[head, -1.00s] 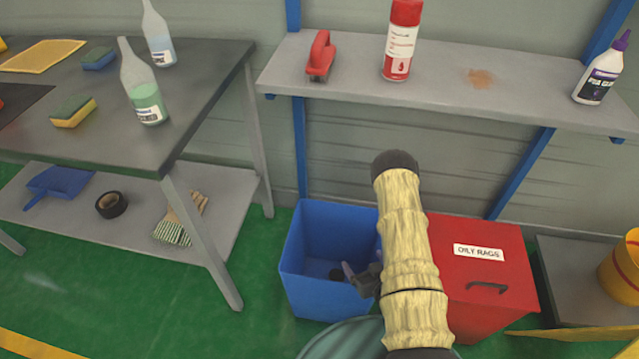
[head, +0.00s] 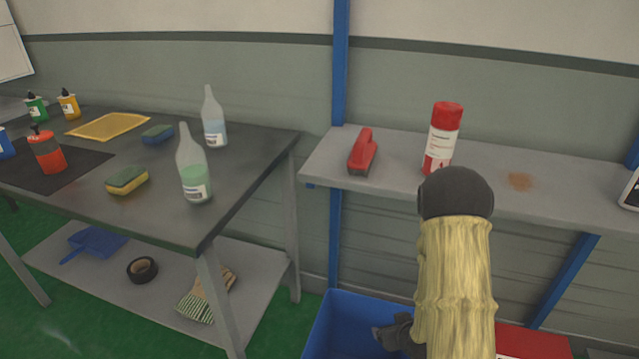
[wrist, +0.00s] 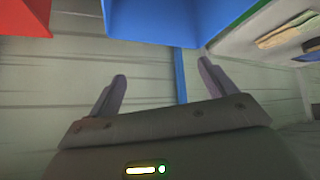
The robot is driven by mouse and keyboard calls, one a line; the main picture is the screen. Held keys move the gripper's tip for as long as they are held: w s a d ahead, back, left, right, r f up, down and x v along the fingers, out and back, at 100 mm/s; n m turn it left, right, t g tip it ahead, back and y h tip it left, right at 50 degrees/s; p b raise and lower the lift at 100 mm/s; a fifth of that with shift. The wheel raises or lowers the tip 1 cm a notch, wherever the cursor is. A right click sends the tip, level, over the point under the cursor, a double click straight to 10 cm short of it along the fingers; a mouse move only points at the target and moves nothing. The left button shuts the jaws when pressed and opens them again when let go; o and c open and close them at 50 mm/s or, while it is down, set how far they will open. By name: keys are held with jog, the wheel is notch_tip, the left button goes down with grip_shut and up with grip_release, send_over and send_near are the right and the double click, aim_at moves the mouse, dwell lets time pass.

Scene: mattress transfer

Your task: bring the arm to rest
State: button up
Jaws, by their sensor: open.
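My gripper (wrist: 162,82) is open in the wrist view, its two grey fingers apart with nothing between them. In the head view only a dark part of my gripper (head: 393,334) shows, in front of the blue bin (head: 345,320), and my sleeved arm hides the rest. The blue bin also shows at the top of the wrist view (wrist: 160,20), beyond the fingertips. My forearm stands upright in the head view, its dark elbow end in front of the shelf edge.
A workbench (head: 250,165) with bottles and sponges stands left. A red bin (head: 530,343) is right of my arm.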

jog(key=s+a+r+m+g+p, duration=0.1)
jog(key=s+a+r+g, duration=0.15)
jog(key=s+r, duration=0.55)
jog(key=s+a+r+m+g, duration=0.1)
jog(key=s+a+r+g, duration=0.2)
jog(key=r, duration=0.8)
jog(key=w+p+v, duration=0.2)
jog(key=p+v, duration=0.9)
jog(key=p, duration=0.1)
jog(key=w+r+p+v, duration=0.1)
jog(key=w+p+v, duration=0.2)
jog(key=p+v, duration=0.9)
jog(key=shift+s+r+h, duration=0.15)
jog(key=shift+r+h, duration=0.25)
